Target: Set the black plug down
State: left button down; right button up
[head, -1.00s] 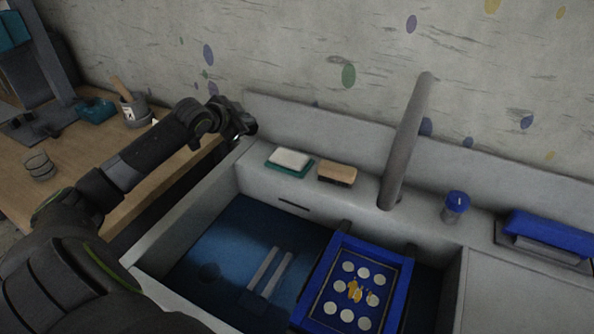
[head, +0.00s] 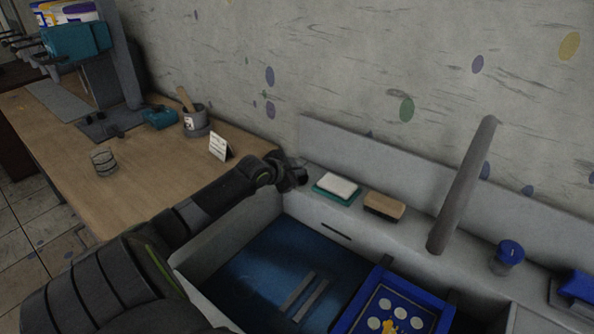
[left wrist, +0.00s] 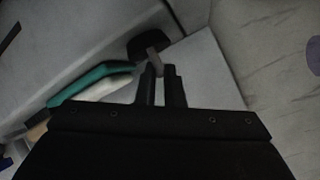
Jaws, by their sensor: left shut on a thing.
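My left gripper (head: 293,172) is at the back left corner of the sink, over the ledge to the left of the soap dish. In the left wrist view its two dark fingers (left wrist: 161,84) are shut on the black plug (left wrist: 146,48). The plug shows there as a dark round piece with a short grey stem, at the fingertips, close to the pale ledge. Whether it touches the ledge I cannot tell. In the head view the plug blends with the dark gripper. My right gripper is not in view.
A teal dish with a white block (head: 339,185) and a brown sponge (head: 384,206) lie on the ledge (head: 415,228), right of the gripper. A grey faucet post (head: 463,185) stands farther right. A wooden table (head: 160,180) is on the left.

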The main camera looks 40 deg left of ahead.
pick_arm(q)
jog(key=c, duration=1.5)
grip_release()
jog(key=shift+c, duration=0.2)
jog(key=p+v, duration=0.1)
jog(key=v, duration=1.1)
jog(key=shift+p, duration=0.35)
jog(key=shift+r, duration=0.15)
